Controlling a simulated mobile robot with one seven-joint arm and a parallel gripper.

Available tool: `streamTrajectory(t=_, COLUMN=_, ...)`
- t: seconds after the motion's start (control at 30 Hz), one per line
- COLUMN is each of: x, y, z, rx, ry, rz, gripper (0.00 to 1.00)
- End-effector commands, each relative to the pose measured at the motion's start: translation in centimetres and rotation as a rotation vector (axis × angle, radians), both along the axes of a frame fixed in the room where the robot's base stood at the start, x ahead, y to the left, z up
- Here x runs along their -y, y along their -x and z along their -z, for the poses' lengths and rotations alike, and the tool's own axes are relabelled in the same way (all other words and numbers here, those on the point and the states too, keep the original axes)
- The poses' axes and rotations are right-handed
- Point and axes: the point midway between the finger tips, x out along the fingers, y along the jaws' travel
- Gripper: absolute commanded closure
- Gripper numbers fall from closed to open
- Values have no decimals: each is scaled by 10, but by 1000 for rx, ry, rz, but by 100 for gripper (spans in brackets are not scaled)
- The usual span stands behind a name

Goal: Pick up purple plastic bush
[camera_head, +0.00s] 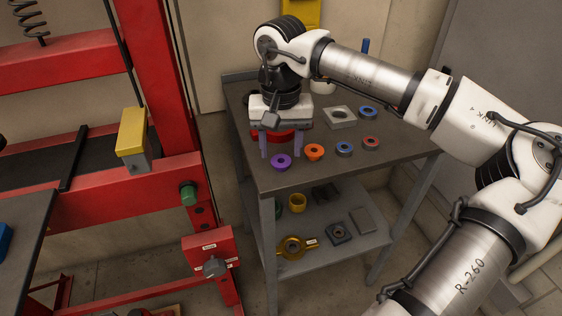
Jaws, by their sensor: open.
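The purple plastic bush (281,161) is a flanged ring lying on the grey table near its front left corner. My gripper (279,150) is above and just behind it, pointing down. Its two purple-grey fingers are spread apart with nothing visibly held between them. The fingertips appear a little farther back than the bush. Whether they touch the table cannot be told.
To the right of the bush on the table (330,174) are an orange bush (314,151), a blue bush (344,148) and a red-ringed bush (371,142). Behind are a grey square block (339,117) and another blue bush (368,111). A red frame (170,100) stands left.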

Motion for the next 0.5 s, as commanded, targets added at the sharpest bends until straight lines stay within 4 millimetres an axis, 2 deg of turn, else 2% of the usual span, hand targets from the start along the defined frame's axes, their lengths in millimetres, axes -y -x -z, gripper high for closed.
streamTrajectory(t=0.1, x=1, y=2, z=19, rx=-3, ry=-1, rz=0, gripper=50)
streamTrajectory(t=0.2, x=0, y=1, z=29, rx=-1, ry=-1, rz=-1, gripper=50)
streamTrajectory(t=0.47, x=0, y=1, z=33, rx=0, ry=-1, rz=0, gripper=50)
streamTrajectory(t=0.5, x=0, y=1, z=33, rx=0, ry=-1, rz=0, gripper=53)
